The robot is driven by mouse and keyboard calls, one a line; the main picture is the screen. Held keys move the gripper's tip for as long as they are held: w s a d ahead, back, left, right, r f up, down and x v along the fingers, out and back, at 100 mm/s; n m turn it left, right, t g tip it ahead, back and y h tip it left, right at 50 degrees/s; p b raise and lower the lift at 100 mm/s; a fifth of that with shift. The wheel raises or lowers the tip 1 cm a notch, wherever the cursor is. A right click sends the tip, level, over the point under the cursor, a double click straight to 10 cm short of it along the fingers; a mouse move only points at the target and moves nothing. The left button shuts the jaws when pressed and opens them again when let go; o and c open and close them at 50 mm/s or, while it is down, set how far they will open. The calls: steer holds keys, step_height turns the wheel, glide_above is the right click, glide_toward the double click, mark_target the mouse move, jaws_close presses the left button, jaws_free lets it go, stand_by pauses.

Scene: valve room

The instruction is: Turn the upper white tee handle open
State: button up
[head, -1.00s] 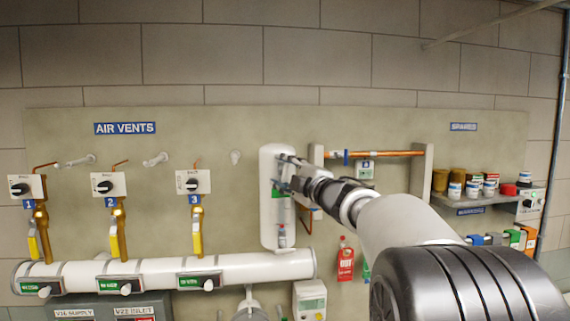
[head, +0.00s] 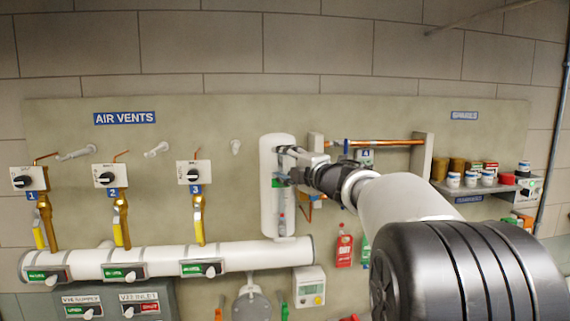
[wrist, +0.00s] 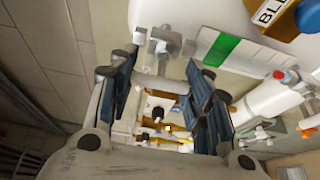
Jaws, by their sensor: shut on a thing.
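A white vertical vessel (head: 268,215) stands on the panel above the right end of the white horizontal pipe. My gripper (head: 284,166) is at its upper part, and hides most of the upper tee handle in the head view. In the wrist view the white-grey tee handle (wrist: 158,44) shows at the fingertips of my gripper (wrist: 160,68), between its two blue-padded fingers. The gripper is shut on it. A plate with a green patch (wrist: 222,50) lies just right of the handle. A lower fitting (head: 282,224) shows near the vessel's foot.
Copper pipe (head: 385,142) and its bracket are close right of my gripper. A shelf with cans and jars (head: 470,188) is farther right. Red tag (head: 344,250) hangs below my arm. Vent valves with yellow handles (head: 198,225) stand left. The wall above is clear.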

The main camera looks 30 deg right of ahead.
steer(key=o, duration=1.1)
steer(key=s+d, duration=0.1)
steer(key=s, duration=1.1)
steer(key=shift+d, duration=0.2)
